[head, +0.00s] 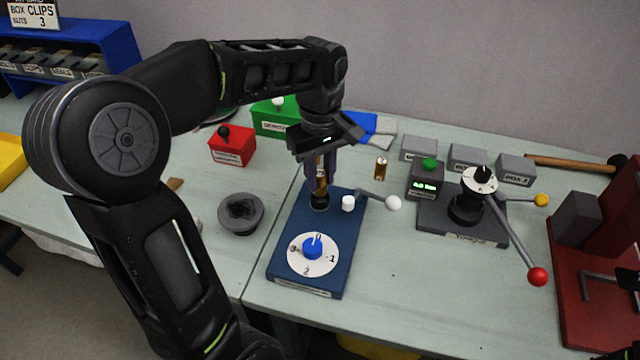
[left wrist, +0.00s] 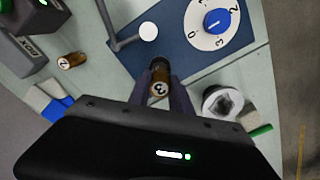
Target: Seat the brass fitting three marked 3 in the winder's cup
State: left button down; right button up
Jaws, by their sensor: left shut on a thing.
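The brass fitting marked 3 (head: 321,182) is upright between the fingers of my left gripper (head: 321,178), which is shut on it. Its 3 shows on the top end in the left wrist view (left wrist: 159,89). The winder (head: 342,238) is a blue base with a dial, a blue knob and a crank with a white ball. Its small black cup (head: 319,203) is right below the fitting, also in the left wrist view (left wrist: 148,60). I cannot tell whether the fitting's lower end is inside the cup or just above it.
Another brass fitting (head: 381,168) stands behind the winder to the right. A grey round bowl (head: 241,213) is to the left. Red (head: 232,150) and green (head: 272,122) boxes stand behind. A lever device (head: 462,225) is to the right.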

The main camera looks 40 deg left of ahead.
aim_at(320, 186)
pick_arm(q)
notch_tip(320, 186, down, 3)
jog(key=shift+f, duration=0.1)
jog(key=shift+f, duration=0.1)
jog(key=c, duration=1.2)
grip_release()
